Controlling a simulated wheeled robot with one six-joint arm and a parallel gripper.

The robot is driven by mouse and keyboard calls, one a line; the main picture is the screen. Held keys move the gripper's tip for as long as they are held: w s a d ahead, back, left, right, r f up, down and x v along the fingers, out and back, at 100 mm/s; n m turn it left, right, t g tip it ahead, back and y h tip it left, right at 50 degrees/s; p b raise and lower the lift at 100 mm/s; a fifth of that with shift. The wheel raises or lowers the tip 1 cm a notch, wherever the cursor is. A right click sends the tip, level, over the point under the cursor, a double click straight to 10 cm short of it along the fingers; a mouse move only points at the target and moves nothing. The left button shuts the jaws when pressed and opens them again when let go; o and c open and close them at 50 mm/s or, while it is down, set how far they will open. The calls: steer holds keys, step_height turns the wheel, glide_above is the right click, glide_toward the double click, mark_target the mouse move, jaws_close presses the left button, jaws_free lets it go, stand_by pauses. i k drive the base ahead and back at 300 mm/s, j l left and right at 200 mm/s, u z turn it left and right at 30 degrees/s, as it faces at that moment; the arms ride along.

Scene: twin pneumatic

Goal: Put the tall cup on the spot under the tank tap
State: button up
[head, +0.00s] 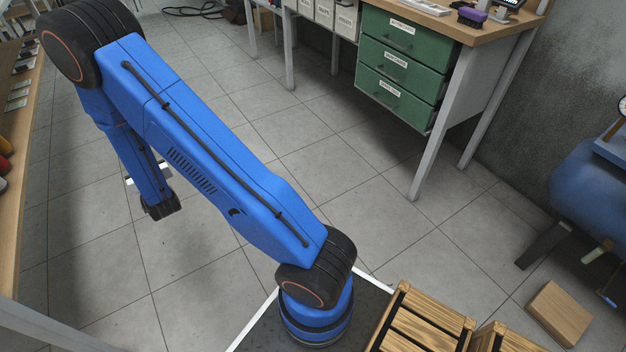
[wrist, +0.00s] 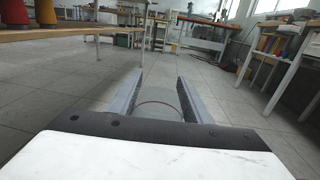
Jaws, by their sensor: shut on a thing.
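In the wrist view my gripper (wrist: 160,76) has its two grey fingers on either side of a grey, rounded thing, which I take to be the tall cup (wrist: 160,100). A dark curved line crosses it, and its lower part is hidden behind the gripper's body. The gripper is shut on it, held out over the floor. In the head view the cup is not visible and my arm hides most of the gripper. The blue tank (head: 583,190) is at the right edge. A small pale fitting (head: 597,252) below it may be the tap. A square wooden block (head: 560,312) lies on the floor below the tank.
A bench with green drawers (head: 402,62) stands at the back. Slatted wooden crates (head: 425,325) are at the bottom right, near the block. A wooden worktop (head: 25,160) runs along the left. The tiled floor between is clear.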

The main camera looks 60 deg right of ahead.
mark_target(565, 310)
steer(key=k+j+z, duration=0.1)
steer(key=k+j, duration=0.85)
steer(key=k, duration=0.2)
steer(key=k+j+z, duration=0.1)
steer(key=z, duration=1.85)
